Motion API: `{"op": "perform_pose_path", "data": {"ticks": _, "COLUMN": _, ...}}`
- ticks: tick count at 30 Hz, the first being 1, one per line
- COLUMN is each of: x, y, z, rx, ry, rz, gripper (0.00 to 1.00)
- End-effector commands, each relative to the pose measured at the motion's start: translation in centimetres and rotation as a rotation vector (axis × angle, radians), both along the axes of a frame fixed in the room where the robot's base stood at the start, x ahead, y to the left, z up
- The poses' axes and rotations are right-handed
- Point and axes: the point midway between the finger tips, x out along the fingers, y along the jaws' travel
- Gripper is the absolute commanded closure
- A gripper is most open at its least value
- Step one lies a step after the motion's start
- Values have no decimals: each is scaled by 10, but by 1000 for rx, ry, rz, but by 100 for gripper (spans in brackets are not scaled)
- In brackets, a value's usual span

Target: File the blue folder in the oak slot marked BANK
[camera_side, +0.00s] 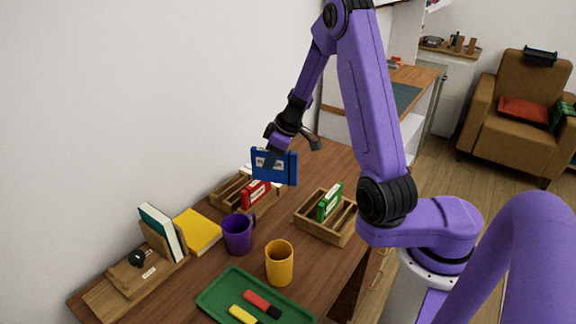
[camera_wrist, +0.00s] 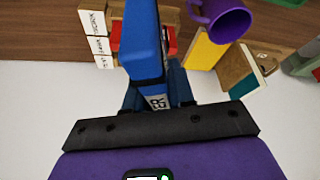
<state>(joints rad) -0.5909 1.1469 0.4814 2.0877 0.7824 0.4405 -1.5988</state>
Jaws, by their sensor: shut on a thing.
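The blue folder (camera_side: 274,167) hangs in my gripper (camera_side: 277,141), held above the table. In the wrist view the blue folder (camera_wrist: 143,40) stands out between the fingers of my gripper (camera_wrist: 158,92), which is shut on it. Below it in the side view is a wooden slotted rack (camera_side: 229,193) holding a red folder (camera_side: 256,194). A second wooden rack (camera_side: 339,232), nearer the front, holds a green folder (camera_side: 329,203). The wrist view shows white labels (camera_wrist: 97,45) along a rack, too small to read surely, so I cannot tell which slot is marked BANK.
A yellow book (camera_side: 197,232) and a book stand (camera_side: 157,243) are by the wall. Bare table lies right of the back rack.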

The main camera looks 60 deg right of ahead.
Motion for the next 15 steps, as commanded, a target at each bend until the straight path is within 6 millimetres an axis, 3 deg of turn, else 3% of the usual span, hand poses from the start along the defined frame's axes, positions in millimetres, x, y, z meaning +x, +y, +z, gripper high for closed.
{"op": "perform_pose_path", "data": {"ticks": 6, "x": 48, "y": -1, "z": -2, "rx": -1, "ry": 0, "rz": 257, "gripper": 100}}
{"op": "perform_pose_path", "data": {"ticks": 15, "x": 96, "y": 1, "z": -6, "rx": 0, "ry": -1, "rz": 614, "gripper": 100}}
